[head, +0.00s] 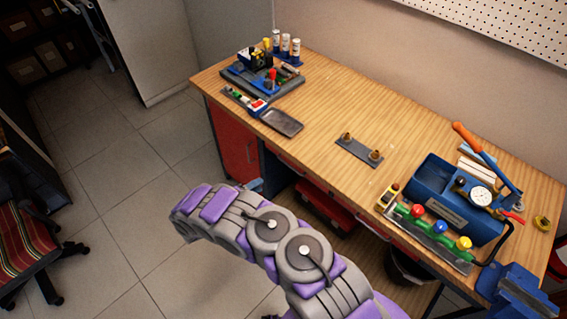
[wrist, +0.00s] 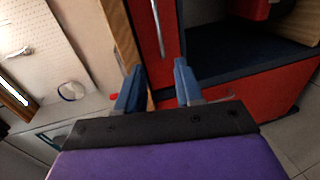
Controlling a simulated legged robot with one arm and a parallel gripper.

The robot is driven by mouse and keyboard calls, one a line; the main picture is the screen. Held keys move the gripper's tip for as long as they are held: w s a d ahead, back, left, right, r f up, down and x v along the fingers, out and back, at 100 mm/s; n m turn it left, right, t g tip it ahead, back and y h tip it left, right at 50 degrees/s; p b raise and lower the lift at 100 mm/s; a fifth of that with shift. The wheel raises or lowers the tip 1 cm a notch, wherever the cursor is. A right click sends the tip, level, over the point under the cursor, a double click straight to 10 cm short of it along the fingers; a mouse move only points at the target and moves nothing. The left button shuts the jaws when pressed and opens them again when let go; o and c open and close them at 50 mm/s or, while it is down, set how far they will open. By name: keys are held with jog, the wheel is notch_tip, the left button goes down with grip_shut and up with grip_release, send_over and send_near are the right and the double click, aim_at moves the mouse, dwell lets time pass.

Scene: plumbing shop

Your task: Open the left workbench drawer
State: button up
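The workbench (head: 330,112) has a wooden top with red fronts below its front edge. A red drawer front (wrist: 147,22) with a long silver handle (wrist: 157,24) shows beside the wooden edge in the wrist view; it looks shut. In the head view only a small blue part of the gripper (head: 254,185) shows.
A red cabinet (head: 236,140) stands under the bench's left end. A red toolbox (head: 322,204) sits below the bench. A blue toolbox (head: 455,205) and a vise (head: 515,290) are on the right. Open tiled floor (head: 130,200) lies left; a striped chair (head: 25,240) stands there.

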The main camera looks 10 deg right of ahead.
jog(key=b+x, duration=0.2)
jog(key=x, duration=1.5)
jog(key=shift+c, duration=0.2)
jog(key=c, duration=0.6)
grip_shut()
jog(key=shift+s+f, duration=0.1)
jog(key=shift+s, duration=0.05)
